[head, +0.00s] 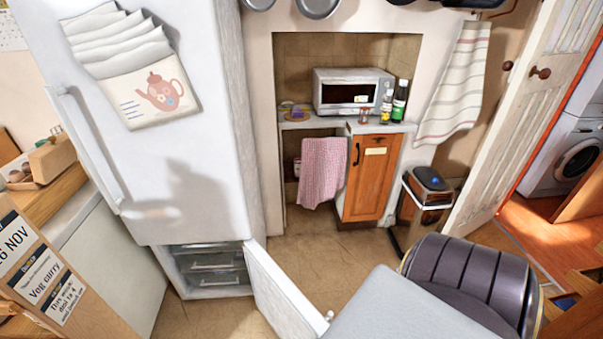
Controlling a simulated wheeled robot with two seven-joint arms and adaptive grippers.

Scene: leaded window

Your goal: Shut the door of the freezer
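The white fridge-freezer (185,190) stands at the left in the head view, with its tall upper door shut. The freezer compartment (212,270) at its bottom is open and shows drawers inside. The freezer door (280,293) is swung outward from the compartment's right side, toward the bottom middle of the picture. A small pale knob-like part shows near the door's outer end. The lower part of the door is cut off by the picture edge and partly hidden by a grey surface. Neither of my grippers is in view.
A grey flat surface (410,312) and a dark ribbed chair (478,283) stand close to the door's right. A labelled cardboard box (62,275) is at the lower left. A wooden cabinet (370,178) and bin (424,200) stand behind. Tiled floor (335,252) lies clear between.

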